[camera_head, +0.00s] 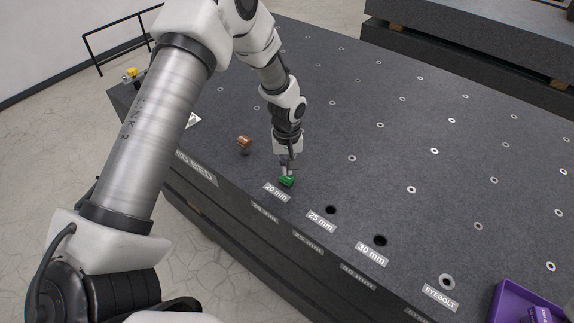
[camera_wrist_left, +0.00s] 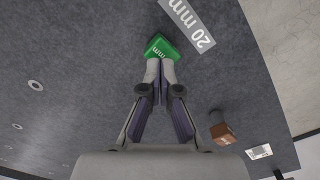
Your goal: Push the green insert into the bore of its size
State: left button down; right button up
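The green insert (camera_head: 287,182) sits low behind the 20 mm label (camera_head: 276,192), where a bore would be; the bore itself is hidden. In the left wrist view, the insert's green head (camera_wrist_left: 163,46) lies just past my fingertips and shows part of "mm". My left gripper (camera_head: 287,171) points down at the insert. In the wrist view its fingertips (camera_wrist_left: 160,68) are nearly together and overlap the near edge of the green head, which is wider than the gap between them. The insert's stem is hidden. My right gripper is not in view.
A copper-brown insert (camera_head: 244,142) stands on the bed to the left. Open bores show at 25 mm (camera_head: 331,209) and 30 mm (camera_head: 380,240). An eyebolt hole (camera_head: 447,281) and a purple tray (camera_head: 502,300) are at the right. The bed behind is clear.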

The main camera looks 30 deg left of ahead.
pick_arm(q)
jog(key=shift+f+b, duration=0.45)
jog(key=shift+f, duration=0.5)
notch_tip(320, 180, up, 6)
jog(key=p, duration=0.5)
jog(key=shift+s+r+p, duration=0.1)
jog(key=shift+r+p, duration=0.1)
jog(key=shift+p, duration=0.15)
jog(key=shift+f, duration=0.15)
